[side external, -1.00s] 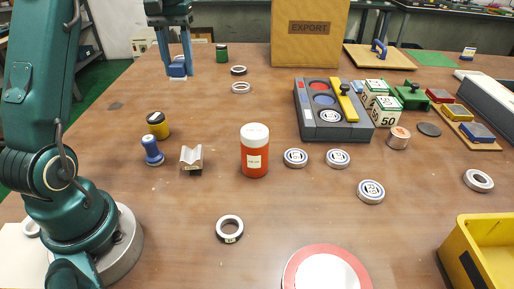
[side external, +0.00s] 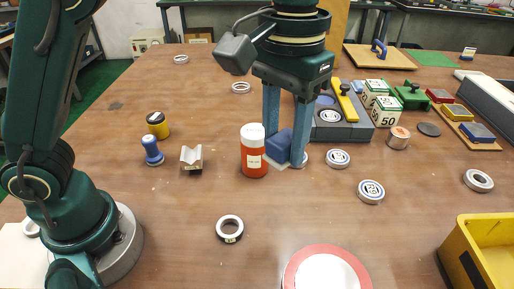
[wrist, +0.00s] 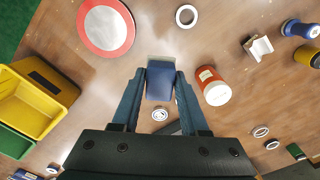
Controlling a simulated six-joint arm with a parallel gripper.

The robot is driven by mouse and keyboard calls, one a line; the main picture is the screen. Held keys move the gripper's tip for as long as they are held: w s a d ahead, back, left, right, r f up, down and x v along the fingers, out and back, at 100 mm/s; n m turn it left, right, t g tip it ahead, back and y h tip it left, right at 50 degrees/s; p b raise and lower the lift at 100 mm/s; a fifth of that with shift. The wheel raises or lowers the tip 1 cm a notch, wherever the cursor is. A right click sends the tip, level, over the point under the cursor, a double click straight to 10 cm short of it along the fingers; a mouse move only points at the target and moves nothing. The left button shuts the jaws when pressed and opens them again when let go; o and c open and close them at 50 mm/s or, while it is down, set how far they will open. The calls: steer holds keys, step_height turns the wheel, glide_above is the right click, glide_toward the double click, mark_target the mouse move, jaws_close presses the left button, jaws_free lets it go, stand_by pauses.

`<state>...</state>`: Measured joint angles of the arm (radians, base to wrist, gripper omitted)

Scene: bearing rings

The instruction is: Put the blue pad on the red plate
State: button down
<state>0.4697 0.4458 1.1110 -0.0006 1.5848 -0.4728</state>
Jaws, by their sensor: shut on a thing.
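My gripper (side external: 285,148) is shut on the blue pad (side external: 278,146), a blue block with a pale underside, and holds it above the table beside the orange jar. In the wrist view the blue pad (wrist: 160,82) sits between the fingertips of my gripper (wrist: 160,78). The red plate, a white disc with a red rim, lies at the front edge of the side view (side external: 352,262), partly cut off. In the wrist view the red plate (wrist: 128,30) is whole, at the upper left, apart from the pad, with nothing on it.
An orange jar with a white lid (side external: 253,163) stands just left of the pad. A dark-and-white ring (side external: 229,229) lies left of the plate. A yellow bin (side external: 487,222) stands at the right. Several labelled discs lie right of my gripper. The table before the plate is mostly clear.

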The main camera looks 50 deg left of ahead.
step_height(320, 180, down, 4)
steer(key=shift+s, duration=0.1)
steer(key=f, duration=0.1)
glide_above(308, 284)
step_height(308, 284, down, 7)
steer(key=shift+f, duration=2)
steer(key=shift+f, duration=0.15)
steer(key=shift+c, duration=2.1)
jaws_free()
